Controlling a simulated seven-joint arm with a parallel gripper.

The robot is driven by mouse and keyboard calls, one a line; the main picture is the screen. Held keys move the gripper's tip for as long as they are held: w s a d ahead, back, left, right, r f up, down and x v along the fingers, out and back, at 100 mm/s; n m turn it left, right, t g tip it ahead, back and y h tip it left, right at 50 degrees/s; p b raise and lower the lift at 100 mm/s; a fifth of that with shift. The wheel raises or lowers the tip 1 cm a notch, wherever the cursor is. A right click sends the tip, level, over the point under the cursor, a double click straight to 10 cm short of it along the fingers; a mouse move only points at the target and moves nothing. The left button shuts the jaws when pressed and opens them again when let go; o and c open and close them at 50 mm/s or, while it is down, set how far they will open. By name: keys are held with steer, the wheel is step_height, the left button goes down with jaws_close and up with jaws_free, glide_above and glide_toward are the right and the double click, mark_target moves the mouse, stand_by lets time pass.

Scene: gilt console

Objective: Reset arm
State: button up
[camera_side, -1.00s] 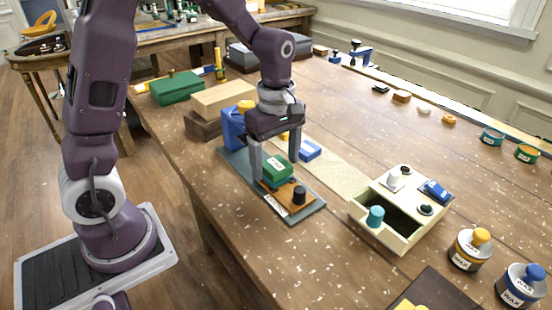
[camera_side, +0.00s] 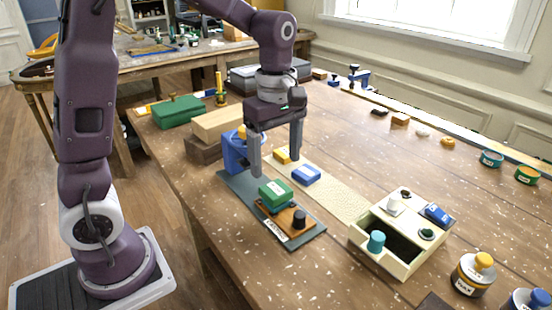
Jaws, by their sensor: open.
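My gripper (camera_side: 276,160) is open and empty in the side view, its two fingers pointing down above the far part of the dark mat (camera_side: 308,238). A green block (camera_side: 276,193) with a pale label sits on a brown wooden board (camera_side: 286,215) on this mat, in front of and below my fingertips and apart from them. A black knob (camera_side: 299,219) stands on the same board. A blue stand (camera_side: 235,152) with a yellow top is just behind and left of my gripper.
A cream box (camera_side: 401,259) with an open compartment stands to the right. Wooden blocks (camera_side: 218,124) and a green box (camera_side: 178,111) are at the left. Wax tins (camera_side: 474,272) stand front right.

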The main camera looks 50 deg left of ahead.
steer(key=s+d+r+m+t, duration=0.1)
steer(key=s+r+m+t, duration=0.1)
steer(key=s+m, duration=0.7)
steer(key=s+d+r+m+t, duration=0.2)
steer(key=s+r+m+t, duration=0.1)
steer(key=s+m, duration=0.6)
steer(key=shift+s+r+t, duration=0.2)
steer(key=shift+r+t, duration=0.1)
steer(key=shift+r, duration=0.3)
